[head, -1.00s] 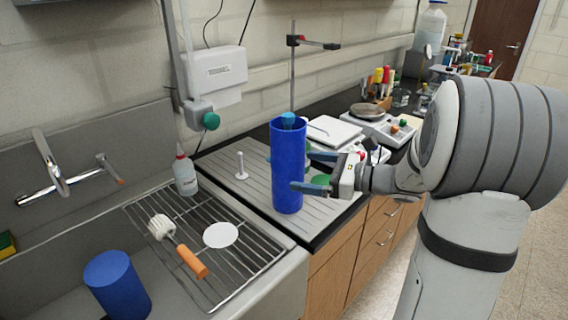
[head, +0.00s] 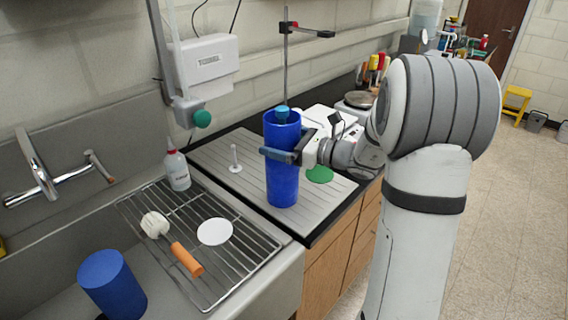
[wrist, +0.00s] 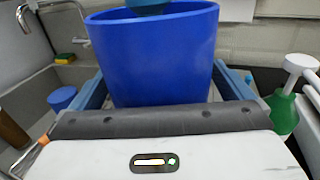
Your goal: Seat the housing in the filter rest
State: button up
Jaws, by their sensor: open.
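A tall blue cylinder (head: 283,185), likely the housing, stands upright on the grooved grey board (head: 215,155). A teal piece (head: 281,113) shows at its open top. My gripper (head: 281,146) is open around the cylinder at mid-height, one finger across its front and the other hidden behind it. In the wrist view the cylinder (wrist: 155,60) stands between both fingers; contact cannot be told. I cannot tell which thing is the filter rest.
The sink at left holds a shorter blue cylinder (head: 112,284). A wire rack (head: 200,275) carries a brush with an orange handle (head: 186,260) and a white disc (head: 215,231). A wash bottle (head: 177,170) stands behind. A clamp stand (head: 287,60) rises behind the tall cylinder.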

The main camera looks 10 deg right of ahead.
jog(key=shift+c, duration=0.3)
jog(key=c, duration=1.8)
jog(key=shift+r, duration=0.15)
